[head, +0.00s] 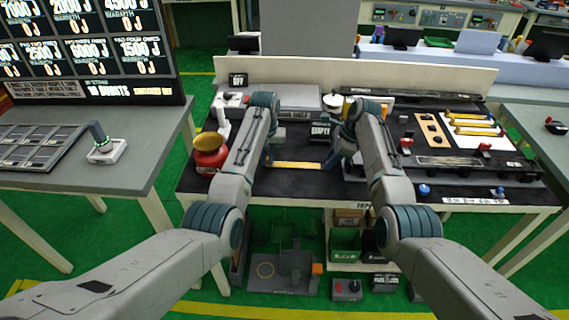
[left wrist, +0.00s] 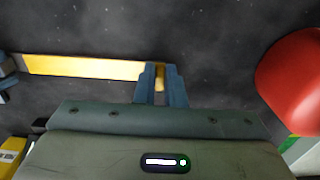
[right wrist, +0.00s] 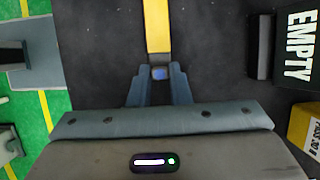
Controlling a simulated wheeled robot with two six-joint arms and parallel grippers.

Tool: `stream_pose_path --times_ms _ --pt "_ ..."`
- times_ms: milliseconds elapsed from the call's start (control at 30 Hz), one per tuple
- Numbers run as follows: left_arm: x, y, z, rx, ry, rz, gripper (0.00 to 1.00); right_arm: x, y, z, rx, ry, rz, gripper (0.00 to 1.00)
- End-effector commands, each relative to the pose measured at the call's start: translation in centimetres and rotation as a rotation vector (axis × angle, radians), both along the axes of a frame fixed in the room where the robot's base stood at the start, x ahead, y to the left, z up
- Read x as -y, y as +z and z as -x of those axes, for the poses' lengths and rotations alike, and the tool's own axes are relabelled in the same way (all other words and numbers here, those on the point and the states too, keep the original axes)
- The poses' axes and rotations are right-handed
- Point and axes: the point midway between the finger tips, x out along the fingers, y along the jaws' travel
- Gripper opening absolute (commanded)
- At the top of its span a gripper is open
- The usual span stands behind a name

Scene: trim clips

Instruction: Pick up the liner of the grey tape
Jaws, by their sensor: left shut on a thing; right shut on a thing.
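A yellow strip (head: 297,165), which looks like the tape's liner, spans the gap between my two grippers above the dark table mat. My left gripper (head: 268,157) is shut on one end of it. In the left wrist view, the strip (left wrist: 90,67) runs left from the closed fingers (left wrist: 162,76). My right gripper (head: 328,163) is shut on the other end. In the right wrist view, the yellow strip (right wrist: 157,25) ends in a short grey piece and a small blue piece between the fingers (right wrist: 160,75). I cannot clearly tell tape from liner there.
A red rounded object (head: 210,152) with a gold top stands left of my left gripper. A box marked EMPTY (head: 321,130) stands behind the strip. A white board (head: 460,135) with several yellow strips lies at right. The mat in front is mostly clear.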

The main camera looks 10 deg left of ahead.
Motion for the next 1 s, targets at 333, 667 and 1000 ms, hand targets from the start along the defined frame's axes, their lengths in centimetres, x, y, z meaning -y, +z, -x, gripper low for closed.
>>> stream_pose_path --times_ms 333,667,1000 --pt "0.0 2.6 -0.1 0.005 0.0 0.001 0.0 0.0 0.0 0.0 0.0 0.0 0.0 0.0" --pt "0.0 8.7 -0.1 0.003 0.0 0.0 0.0 0.0 0.0 0.0 0.0 0.0 0.0 0.0" --pt "0.0 10.1 0.0 0.001 0.0 0.0 0.0 0.0 0.0 0.0 0.0 0.0 0.0 0.0"
